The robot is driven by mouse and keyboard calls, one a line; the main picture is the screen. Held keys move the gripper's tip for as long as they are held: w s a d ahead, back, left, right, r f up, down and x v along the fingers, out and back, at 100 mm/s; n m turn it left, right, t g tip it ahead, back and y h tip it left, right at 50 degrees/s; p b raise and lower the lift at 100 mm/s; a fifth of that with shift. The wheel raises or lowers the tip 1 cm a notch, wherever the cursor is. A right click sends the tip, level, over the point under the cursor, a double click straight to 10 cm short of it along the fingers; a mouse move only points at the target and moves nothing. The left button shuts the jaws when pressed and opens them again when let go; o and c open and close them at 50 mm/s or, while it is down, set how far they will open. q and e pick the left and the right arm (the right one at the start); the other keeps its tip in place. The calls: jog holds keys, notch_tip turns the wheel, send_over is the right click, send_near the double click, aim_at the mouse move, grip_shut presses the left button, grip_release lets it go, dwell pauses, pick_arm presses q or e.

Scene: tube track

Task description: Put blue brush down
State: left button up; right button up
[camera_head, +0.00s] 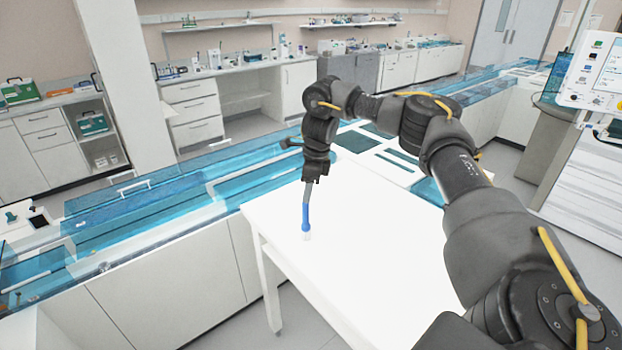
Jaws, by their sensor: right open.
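The blue brush (306,218) is upright, with a thin grey handle above, a blue collar, and a pale tip pointing down. It is over the left part of the white table (370,240), and its tip appears at or just above the tabletop; I cannot tell whether it touches. My right gripper (314,178) points down directly above the brush, at the top of the handle. Its jaws are open, small and dark in the view, and whether they touch the handle is hard to see. My left gripper is out of view.
The white tabletop is otherwise clear. A counter with a blue transparent cover (150,200) runs behind and left of the table. Shelves and cabinets with lab items line the back wall.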

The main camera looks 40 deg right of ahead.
jog(key=shift+s+d+r, duration=0.15)
jog(key=shift+r, duration=1)
jog(key=shift+s+d+r, duration=0.1)
jog(key=shift+r, duration=1)
